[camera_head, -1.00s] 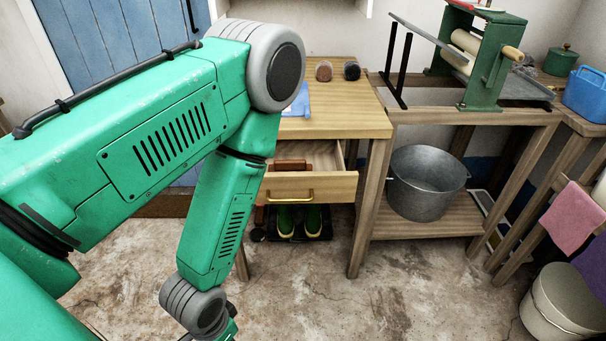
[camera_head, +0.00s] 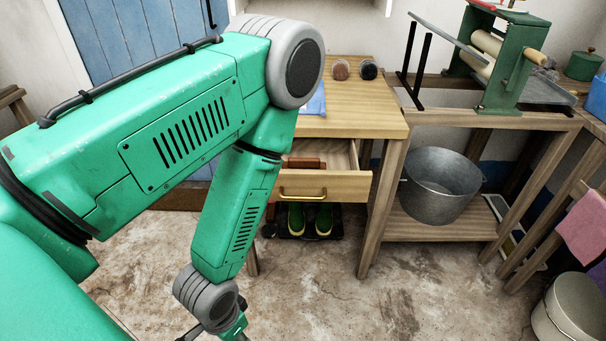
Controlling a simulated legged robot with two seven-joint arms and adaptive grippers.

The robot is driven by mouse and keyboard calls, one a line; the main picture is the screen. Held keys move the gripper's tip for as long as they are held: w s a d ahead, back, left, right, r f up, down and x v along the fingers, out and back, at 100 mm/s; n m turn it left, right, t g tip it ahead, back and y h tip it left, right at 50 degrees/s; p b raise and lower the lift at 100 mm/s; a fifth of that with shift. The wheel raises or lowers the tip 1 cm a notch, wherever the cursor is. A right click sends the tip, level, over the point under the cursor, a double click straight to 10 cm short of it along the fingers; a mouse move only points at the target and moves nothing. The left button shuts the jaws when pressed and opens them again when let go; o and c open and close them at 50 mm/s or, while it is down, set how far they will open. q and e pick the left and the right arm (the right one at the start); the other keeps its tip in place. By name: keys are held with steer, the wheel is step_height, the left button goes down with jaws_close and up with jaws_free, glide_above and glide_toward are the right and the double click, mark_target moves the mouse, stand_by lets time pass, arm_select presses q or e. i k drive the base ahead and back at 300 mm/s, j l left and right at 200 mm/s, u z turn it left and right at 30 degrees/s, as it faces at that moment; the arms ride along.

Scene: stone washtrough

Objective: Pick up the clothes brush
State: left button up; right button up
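A reddish-brown wooden object (camera_head: 304,163), which looks like the clothes brush, lies in the open drawer (camera_head: 325,186) of the wooden table. It is partly hidden by my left arm and the drawer front, so I cannot be sure what it is. My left arm comes in from the left and hangs down in front of the table. Only the top of my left gripper (camera_head: 222,333) shows at the bottom edge, low and nearer than the drawer; its fingers are cut off. My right gripper is out of view.
Two small round objects (camera_head: 341,69) (camera_head: 368,69) and a blue item (camera_head: 314,103) are on the tabletop (camera_head: 352,121). Green shoes (camera_head: 323,219) stand under the drawer. A metal tub (camera_head: 438,187) and a green mangle (camera_head: 507,65) are right. The floor in front is clear.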

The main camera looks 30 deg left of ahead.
mark_target(293, 163)
steer(key=u, duration=1.25)
